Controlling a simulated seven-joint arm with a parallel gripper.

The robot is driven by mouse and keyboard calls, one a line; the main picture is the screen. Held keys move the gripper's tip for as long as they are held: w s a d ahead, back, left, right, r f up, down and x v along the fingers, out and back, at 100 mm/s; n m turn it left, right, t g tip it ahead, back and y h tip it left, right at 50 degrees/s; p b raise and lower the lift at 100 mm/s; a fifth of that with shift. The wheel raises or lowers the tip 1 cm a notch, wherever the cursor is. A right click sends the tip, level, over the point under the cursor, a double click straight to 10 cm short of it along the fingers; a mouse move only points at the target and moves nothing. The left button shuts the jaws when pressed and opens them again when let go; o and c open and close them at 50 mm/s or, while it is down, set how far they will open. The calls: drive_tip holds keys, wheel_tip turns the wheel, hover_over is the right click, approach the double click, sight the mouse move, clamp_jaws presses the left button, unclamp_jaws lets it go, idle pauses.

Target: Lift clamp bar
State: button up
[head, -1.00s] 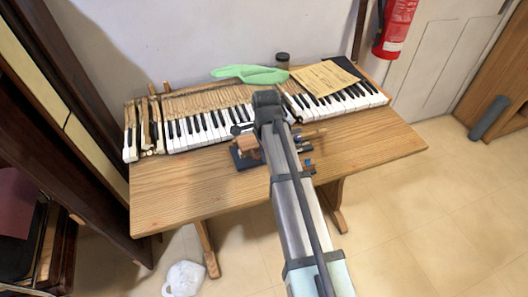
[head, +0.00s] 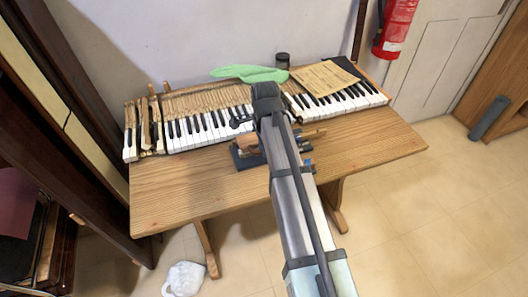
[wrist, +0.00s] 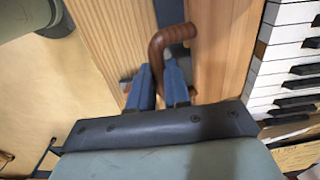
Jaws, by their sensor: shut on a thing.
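The clamp bar shows in the wrist view as a brown, curved, hook-shaped piece (wrist: 170,35). Its lower end goes down between the two blue fingertips of my gripper (wrist: 164,80), which is shut on it. The fingers hide the held end. In the head view the clamp's dark base (head: 243,160) rests on the wooden table near the front of the keys. My arm covers much of the clamp there, and my fingertips and the bar cannot be made out.
Piano keys (head: 205,127) run along the table (head: 190,190) on both sides of my arm. A green cloth (head: 250,74), a dark jar (head: 282,60) and a paper sheet (head: 322,76) lie behind them. The table's front left is clear.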

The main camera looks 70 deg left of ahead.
drive_tip(key=shift+a+r, duration=0.3)
drive_tip(key=shift+r, duration=0.2)
drive_tip(key=shift+a+r, duration=0.25)
drive_tip(key=shift+r, duration=0.25)
drive_tip(key=shift+a+r, duration=0.7)
drive_tip(key=shift+r, duration=0.25)
drive_tip(key=shift+a+r, duration=0.75)
drive_tip(key=shift+a, duration=0.1)
